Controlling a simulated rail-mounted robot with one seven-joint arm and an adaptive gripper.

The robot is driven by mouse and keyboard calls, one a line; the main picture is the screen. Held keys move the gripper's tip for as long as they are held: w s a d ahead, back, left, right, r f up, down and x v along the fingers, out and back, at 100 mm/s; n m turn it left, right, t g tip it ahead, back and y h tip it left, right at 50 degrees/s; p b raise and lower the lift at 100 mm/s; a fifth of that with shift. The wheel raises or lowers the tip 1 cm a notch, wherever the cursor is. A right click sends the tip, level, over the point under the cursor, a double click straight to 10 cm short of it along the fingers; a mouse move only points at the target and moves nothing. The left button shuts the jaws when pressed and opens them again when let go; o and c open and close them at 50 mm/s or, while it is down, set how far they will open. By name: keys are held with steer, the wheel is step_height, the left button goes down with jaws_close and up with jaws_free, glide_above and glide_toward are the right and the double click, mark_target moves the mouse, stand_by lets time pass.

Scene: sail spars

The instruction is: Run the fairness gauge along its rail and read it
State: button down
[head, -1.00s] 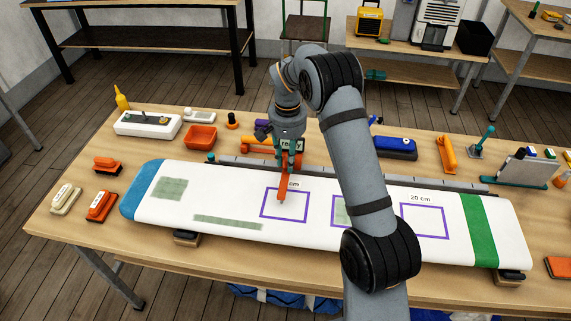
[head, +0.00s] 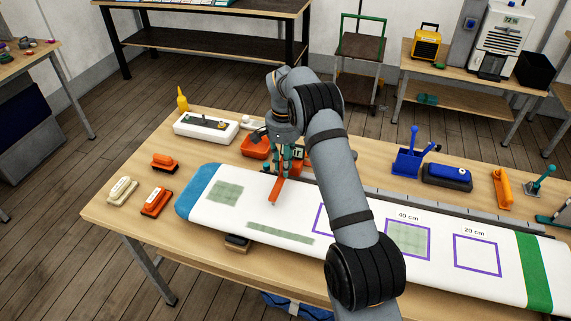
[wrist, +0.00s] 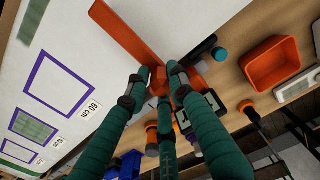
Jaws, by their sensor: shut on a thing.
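The fairness gauge is orange, with a long arm (head: 277,190) reaching over the white board (head: 350,262) and a small display (head: 299,152) at its back. In the wrist view its arm (wrist: 127,32) crosses the board and the dark display (wrist: 213,108) is turned too steeply to read. The dark rail (head: 440,205) runs along the board's back edge. The gauge arm stands left of the 60 cm box (wrist: 58,83), partly hidden by my arm in the head view.
The board has purple boxes, including 40 cm (head: 408,240) and 20 cm (head: 477,256), and a blue left end (head: 197,190). An orange bin (head: 256,150) and a white box (head: 205,127) stand behind it. Orange brushes (head: 157,202) lie to the left.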

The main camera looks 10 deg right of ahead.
steer(key=shift+s+a+f, duration=0.1)
steer(key=shift+s+a, duration=0.1)
steer(key=shift+a, duration=0.25)
steer(key=c, duration=1.5)
jaws_free()
steer(key=shift+w, duration=0.1)
steer(key=shift+d, duration=0.15)
steer(key=shift+w+r, duration=0.1)
steer(key=shift+r, duration=0.25)
step_height(320, 180, up, 12)
steer(key=shift+f, duration=0.25)
